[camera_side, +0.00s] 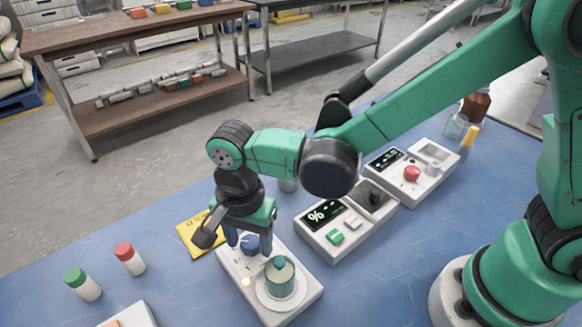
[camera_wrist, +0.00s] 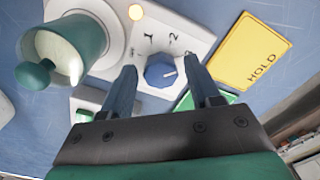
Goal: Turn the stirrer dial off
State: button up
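The stirrer is a white unit (camera_side: 292,312) with a lit orange lamp (camera_wrist: 136,12) and a blue dial (camera_wrist: 161,71). The dial also shows in the side view (camera_side: 250,244). A white line on the dial points right; marks 1 and 2 are printed above it, and another mark at upper right is partly unclear. My gripper (camera_wrist: 160,88) is open, with one finger on each side of the dial and gaps visible between. In the side view my gripper (camera_side: 250,238) points down over the dial. A green beaker (camera_side: 280,279) stands on the stirrer's round plate (camera_side: 262,296).
A yellow HOLD card (camera_wrist: 248,50) lies beside the stirrer. A red-capped bottle (camera_side: 130,259) and a green-capped bottle (camera_side: 83,285) stand left. A scale-like unit with a % display (camera_side: 323,215) and another with a red knob (camera_side: 411,174) stand behind right.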

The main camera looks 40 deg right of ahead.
grip_shut()
